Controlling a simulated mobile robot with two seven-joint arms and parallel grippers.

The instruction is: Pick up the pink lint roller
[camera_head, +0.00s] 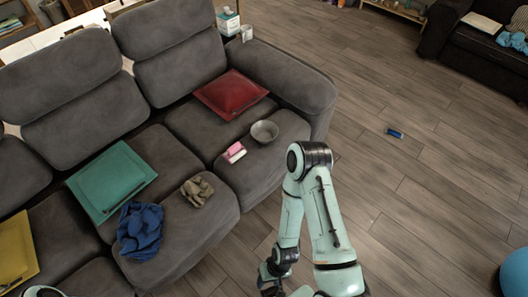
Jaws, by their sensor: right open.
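The pink lint roller (236,152) lies on the front part of the grey sofa's (190,218) right seat. It looks pink with a white part, and it is just left of a grey bowl (265,131). My right gripper (268,284) is at the bottom edge, in front of the sofa and well below the roller in the picture. It is open, and its fingertips are partly cut off by the frame. My left gripper is out of view.
The wooden floor (400,180) is mostly clear, with a small blue object (395,133).

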